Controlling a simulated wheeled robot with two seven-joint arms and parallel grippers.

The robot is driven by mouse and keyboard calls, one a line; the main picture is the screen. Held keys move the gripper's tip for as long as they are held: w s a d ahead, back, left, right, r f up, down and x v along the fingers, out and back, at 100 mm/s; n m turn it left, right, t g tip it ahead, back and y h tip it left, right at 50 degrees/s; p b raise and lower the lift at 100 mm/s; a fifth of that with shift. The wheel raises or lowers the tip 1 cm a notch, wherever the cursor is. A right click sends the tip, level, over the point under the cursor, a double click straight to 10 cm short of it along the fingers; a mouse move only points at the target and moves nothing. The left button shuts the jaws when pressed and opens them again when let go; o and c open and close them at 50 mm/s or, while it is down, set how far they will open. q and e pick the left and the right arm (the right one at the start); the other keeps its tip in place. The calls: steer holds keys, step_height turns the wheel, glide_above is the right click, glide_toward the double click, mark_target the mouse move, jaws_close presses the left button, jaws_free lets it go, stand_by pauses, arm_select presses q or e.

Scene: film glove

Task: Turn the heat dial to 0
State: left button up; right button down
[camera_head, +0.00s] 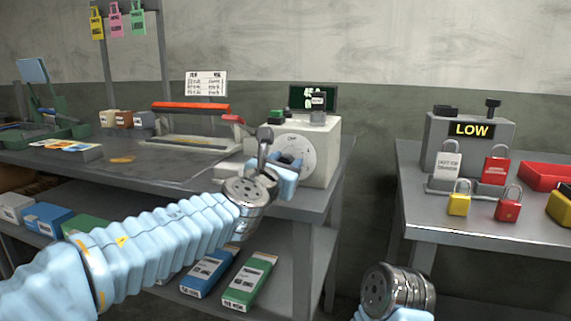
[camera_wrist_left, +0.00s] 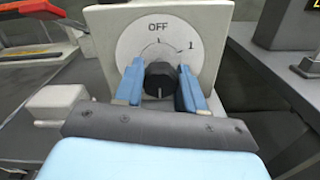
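The heat dial is a black knob (camera_wrist_left: 160,80) on a round pale plate (camera_wrist_left: 158,42) marked OFF at the top and 1 at the upper right. A light mark on the knob's face points down in the wrist view. The plate is on the front of a white box (camera_head: 327,142) in the head view. My left gripper (camera_head: 287,165) is at the plate. Its blue fingers (camera_wrist_left: 160,85) stand on both sides of the knob, with no clear gap at either side. In the head view the gripper largely hides the knob. My right gripper is out of view; only its wrist shows.
A flat device with a red bar (camera_head: 190,106) stands left of the box on the grey table. Another table on the right holds padlocks (camera_head: 508,204), a red tray (camera_head: 545,176) and a LOW display (camera_head: 471,130). A gap separates the tables. Boxes (camera_head: 250,281) lie on the lower shelf.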

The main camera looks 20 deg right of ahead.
arm_select(q)
steer(key=shift+c, duration=1.1)
